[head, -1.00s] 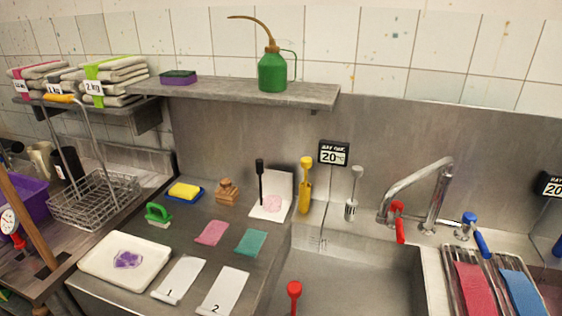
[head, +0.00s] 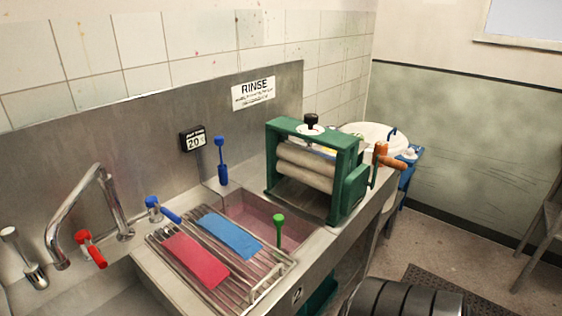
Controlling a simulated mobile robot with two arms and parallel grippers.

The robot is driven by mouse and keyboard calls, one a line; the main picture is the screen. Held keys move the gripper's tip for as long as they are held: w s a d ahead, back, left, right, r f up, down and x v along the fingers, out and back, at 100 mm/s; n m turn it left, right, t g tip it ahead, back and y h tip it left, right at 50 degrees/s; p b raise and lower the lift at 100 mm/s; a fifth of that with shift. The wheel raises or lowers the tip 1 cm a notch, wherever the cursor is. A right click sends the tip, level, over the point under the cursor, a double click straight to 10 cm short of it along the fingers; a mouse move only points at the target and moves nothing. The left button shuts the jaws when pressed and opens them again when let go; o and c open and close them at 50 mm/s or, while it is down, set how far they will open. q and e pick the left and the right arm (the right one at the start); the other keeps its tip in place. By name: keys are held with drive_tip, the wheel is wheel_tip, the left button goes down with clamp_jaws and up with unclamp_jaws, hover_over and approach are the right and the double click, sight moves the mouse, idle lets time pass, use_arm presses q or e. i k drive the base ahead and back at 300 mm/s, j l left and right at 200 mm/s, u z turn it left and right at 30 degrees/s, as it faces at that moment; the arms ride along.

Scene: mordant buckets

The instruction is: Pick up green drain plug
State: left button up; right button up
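The green drain plug (head: 279,226) shows in the head view as an upright green stem with a rounded knob on top. It stands at the right sink basin (head: 254,207), which has a pinkish inside, near the basin's front side. Its lower end is hard to make out, so I cannot tell whether it is seated in a drain. Neither of my grippers is in view.
A draining rack (head: 217,252) with a red cloth (head: 195,262) and a blue cloth (head: 230,237) lies left of the plug. A green-framed roller wringer (head: 318,168) stands behind right. A chrome tap (head: 88,205) is at left. Floor (head: 440,245) shows at right.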

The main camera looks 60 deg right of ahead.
sight(279, 220)
drive_tip(key=k+z, duration=0.1)
drive_tip(key=z, duration=1.65)
drive_tip(key=l+u, duration=0.2)
drive_tip(key=l, duration=0.55)
drive_tip(key=l+u, duration=0.25)
drive_tip(key=l, duration=0.55)
drive_tip(key=k+l+u, duration=0.2)
drive_tip(key=l, duration=0.55)
drive_tip(key=i, duration=0.1)
